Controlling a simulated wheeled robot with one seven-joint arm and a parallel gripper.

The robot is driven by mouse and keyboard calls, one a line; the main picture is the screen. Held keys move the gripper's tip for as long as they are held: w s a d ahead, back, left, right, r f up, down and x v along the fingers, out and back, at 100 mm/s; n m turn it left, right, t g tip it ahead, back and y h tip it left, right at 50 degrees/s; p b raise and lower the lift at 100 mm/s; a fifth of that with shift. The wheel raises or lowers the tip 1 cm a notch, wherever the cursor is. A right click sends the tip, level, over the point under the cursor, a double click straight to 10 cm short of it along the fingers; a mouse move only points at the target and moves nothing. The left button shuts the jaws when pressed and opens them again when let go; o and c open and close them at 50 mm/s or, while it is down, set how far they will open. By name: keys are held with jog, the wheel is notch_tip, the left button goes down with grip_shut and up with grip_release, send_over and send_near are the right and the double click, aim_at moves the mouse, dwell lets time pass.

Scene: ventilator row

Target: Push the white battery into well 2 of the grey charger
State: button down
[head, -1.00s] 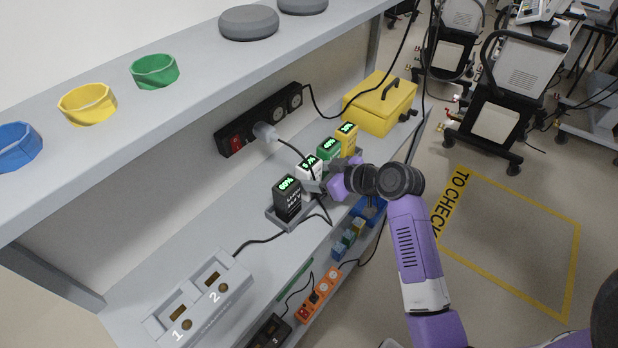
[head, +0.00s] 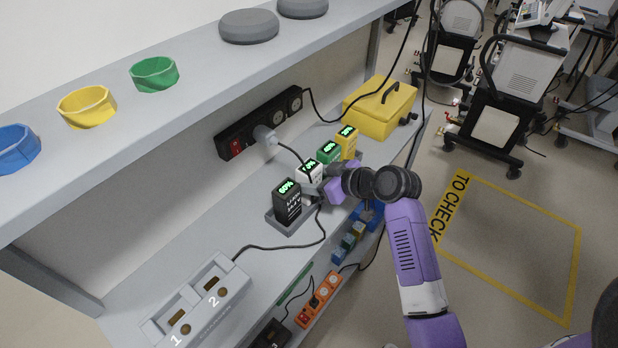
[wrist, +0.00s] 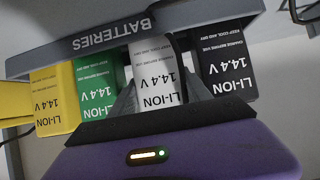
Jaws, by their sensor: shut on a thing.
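The white battery (head: 309,172) stands in the battery rack between the black battery (head: 287,200) and the green battery (head: 329,152). Its lit display is only partly readable. In the wrist view the white battery (wrist: 156,75) has its printed face toward me, and my gripper (wrist: 157,100) is shut on it, with a finger on each side. In the head view my gripper (head: 322,182) is partly hidden by my wrist. The grey charger (head: 205,302) lies on the worktop at lower left, with wells 1 and 2 showing empty.
A yellow battery (head: 347,140) stands at the rack's far end, and a yellow case (head: 380,108) is beyond it. A black power strip (head: 258,122) is on the wall. A cable crosses the worktop between rack and charger. The upper shelf (head: 205,70) overhangs.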

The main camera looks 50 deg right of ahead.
aim_at(317, 170)
jog(key=shift+r, duration=0.2)
jog(key=shift+r+p, duration=1.25)
jog(key=shift+r, duration=0.2)
jog(key=shift+d, duration=0.1)
